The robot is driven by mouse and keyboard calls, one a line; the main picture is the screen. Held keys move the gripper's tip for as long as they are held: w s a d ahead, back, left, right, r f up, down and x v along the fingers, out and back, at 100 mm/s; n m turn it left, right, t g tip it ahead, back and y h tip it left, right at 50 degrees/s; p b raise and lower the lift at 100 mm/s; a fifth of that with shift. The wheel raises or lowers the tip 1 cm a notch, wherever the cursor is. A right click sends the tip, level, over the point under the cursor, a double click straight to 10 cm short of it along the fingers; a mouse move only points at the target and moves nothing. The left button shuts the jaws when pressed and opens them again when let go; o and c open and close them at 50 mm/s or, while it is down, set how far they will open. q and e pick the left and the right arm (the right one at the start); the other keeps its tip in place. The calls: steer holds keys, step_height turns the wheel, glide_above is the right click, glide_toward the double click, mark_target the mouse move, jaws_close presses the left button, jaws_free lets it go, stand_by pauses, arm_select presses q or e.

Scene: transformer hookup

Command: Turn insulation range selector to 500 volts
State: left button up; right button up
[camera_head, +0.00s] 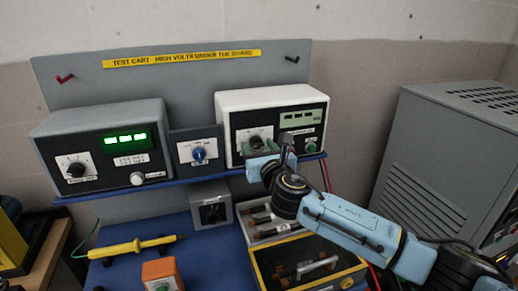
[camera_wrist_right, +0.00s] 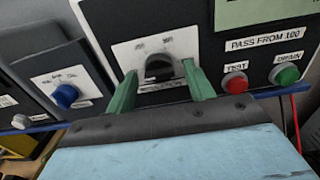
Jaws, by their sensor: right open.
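The insulation range selector is a black knob (camera_wrist_right: 158,68) on a white plate on the front of the white-cased tester (camera_head: 270,97). In the head view the knob (camera_head: 256,142) shows just behind my right gripper (camera_head: 272,153). In the right wrist view my right gripper (camera_wrist_right: 162,86) is open, with one green finger on each side of the knob's lower part. I see gaps between the fingers and the knob, but cannot tell the depth. The scale marks are too small to read surely. My left gripper is not in view.
A red TEST button (camera_wrist_right: 235,82) and a green DRAIN button (camera_wrist_right: 285,74) sit right of the selector. A blue knob (camera_head: 199,154) is on the panel to the left. A grey meter (camera_head: 105,115) stands further left. A grey cabinet (camera_head: 420,160) stands at right.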

steer(key=shift+w, duration=0.15)
steer(key=c, duration=1)
steer(key=shift+o, duration=0.2)
